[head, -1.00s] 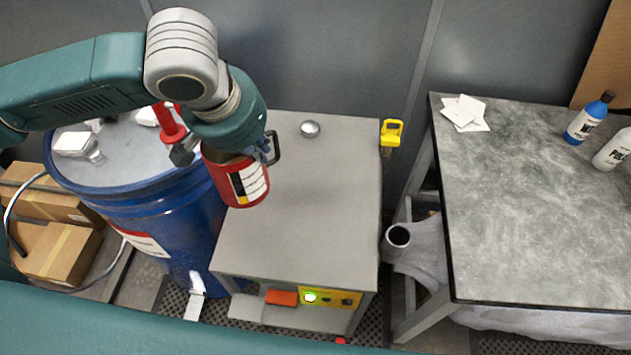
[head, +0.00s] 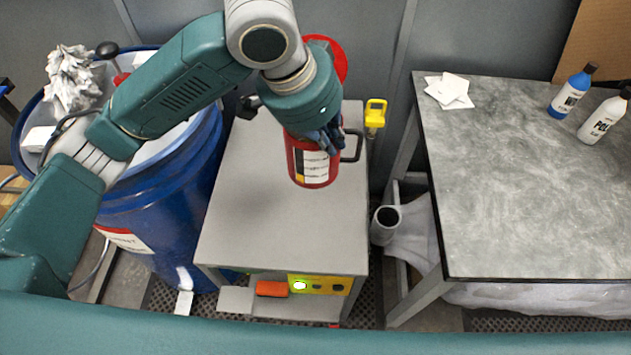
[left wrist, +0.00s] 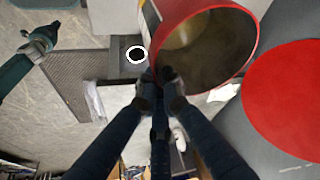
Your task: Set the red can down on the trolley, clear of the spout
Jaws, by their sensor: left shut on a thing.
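The red can (head: 311,165), with a pale label and black handle (head: 353,146), is upright over the back part of the grey trolley top (head: 245,215). My left gripper (head: 326,138) is shut on it at its upper side. I cannot tell whether its base touches the trolley. In the left wrist view the can (left wrist: 205,42) shows its open mouth beside the dark fingers (left wrist: 160,80). My right gripper (left wrist: 38,38) seems to show at that view's upper left, its jaws unclear. I cannot surely pick out the spout; my left arm covers part of the drum top.
A blue drum (head: 165,225) stands left of the trolley. A red disc (head: 325,50) shows behind my left wrist. A yellow-handled object (head: 375,113) is at the trolley's back right edge. A bench (head: 530,190) with bottles stands right. The trolley's front half is clear.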

